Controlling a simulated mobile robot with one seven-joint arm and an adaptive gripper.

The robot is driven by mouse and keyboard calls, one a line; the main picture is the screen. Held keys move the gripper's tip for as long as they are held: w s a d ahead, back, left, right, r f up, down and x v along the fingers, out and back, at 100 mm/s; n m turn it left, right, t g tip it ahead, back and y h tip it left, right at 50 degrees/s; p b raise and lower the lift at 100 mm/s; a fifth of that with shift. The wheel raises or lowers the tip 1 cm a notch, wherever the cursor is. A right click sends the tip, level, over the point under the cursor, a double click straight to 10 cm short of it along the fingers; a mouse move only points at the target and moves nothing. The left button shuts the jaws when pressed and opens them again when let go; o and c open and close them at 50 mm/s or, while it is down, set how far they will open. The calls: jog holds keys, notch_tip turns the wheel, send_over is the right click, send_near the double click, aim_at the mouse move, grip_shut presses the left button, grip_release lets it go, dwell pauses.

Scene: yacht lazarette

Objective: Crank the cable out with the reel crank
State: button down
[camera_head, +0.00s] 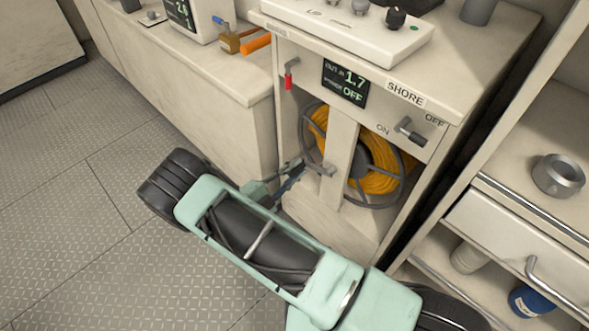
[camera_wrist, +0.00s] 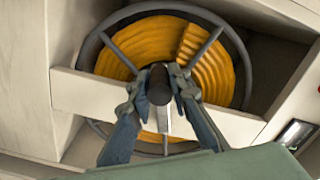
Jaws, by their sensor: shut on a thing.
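The cable reel with yellow-orange cable (camera_head: 377,182) sits inside the white cabinet, behind a light post. In the wrist view the wound cable (camera_wrist: 150,45) fills the reel behind its grey spoked rim. My gripper (camera_head: 298,170) is at the left of the post, in front of the reel. In the wrist view my gripper (camera_wrist: 160,85) is shut on the reel crank's dark round handle (camera_wrist: 159,88), one finger on each side. The fingers and post hide part of the reel and crank.
The cabinet front has a display (camera_head: 345,83) reading 1.7 and OFF, a red lever (camera_head: 290,75) and a SHORE switch (camera_head: 410,132) between ON and OFF. A shelf unit (camera_head: 520,230) stands close at right. Open patterned floor (camera_head: 80,230) lies at left.

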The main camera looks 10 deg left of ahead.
jog(key=c, duration=1.8)
grip_release()
jog(key=v, duration=1.2)
